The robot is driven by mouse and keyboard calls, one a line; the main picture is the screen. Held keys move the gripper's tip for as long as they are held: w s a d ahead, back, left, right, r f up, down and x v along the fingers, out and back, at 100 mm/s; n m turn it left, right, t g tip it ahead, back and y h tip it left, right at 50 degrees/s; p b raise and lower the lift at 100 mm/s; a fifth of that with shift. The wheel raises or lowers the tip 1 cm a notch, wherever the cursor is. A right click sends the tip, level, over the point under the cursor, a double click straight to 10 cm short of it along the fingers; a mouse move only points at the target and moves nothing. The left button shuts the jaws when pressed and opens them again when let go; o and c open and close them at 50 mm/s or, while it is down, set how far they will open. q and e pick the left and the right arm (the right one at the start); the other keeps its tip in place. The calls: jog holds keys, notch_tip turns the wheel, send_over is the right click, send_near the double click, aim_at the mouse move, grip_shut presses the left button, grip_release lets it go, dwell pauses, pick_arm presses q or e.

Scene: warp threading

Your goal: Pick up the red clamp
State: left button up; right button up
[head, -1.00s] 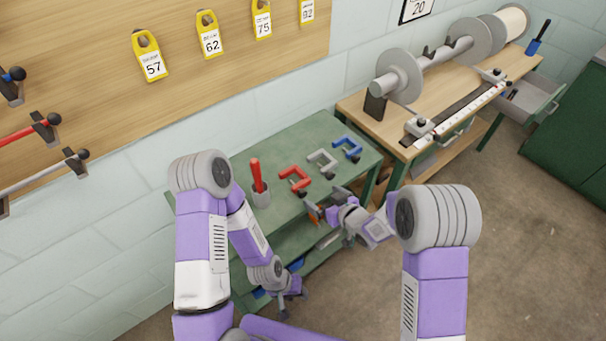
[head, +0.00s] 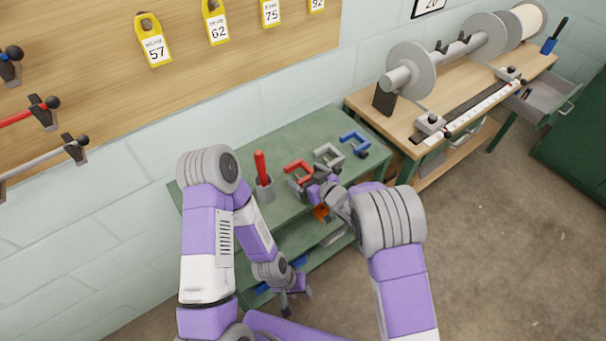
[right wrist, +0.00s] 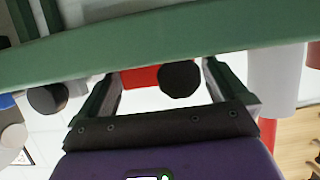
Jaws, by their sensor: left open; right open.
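The red clamp (head: 298,166) lies on the green table, partly hidden by my right gripper (head: 304,185) in the head view. In the right wrist view, the red clamp (right wrist: 138,78) and a black knob beside it show between the two spread fingers of my right gripper (right wrist: 163,80). That gripper is open, with a finger on each side of the clamp. I cannot tell whether either finger touches it. My left gripper (head: 291,301) is open and low in front of the table, away from the clamp.
The green table (head: 300,130) also carries a grey clamp (head: 328,154), a blue clamp (head: 355,143) and a grey cup (head: 265,189) with a red-handled tool (head: 260,167). The grey clamp is close to the right gripper. A wooden bench (head: 410,125) with a spool stands to the right.

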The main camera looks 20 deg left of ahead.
jog(key=shift+r, duration=0.1)
jog(key=c, duration=1.2)
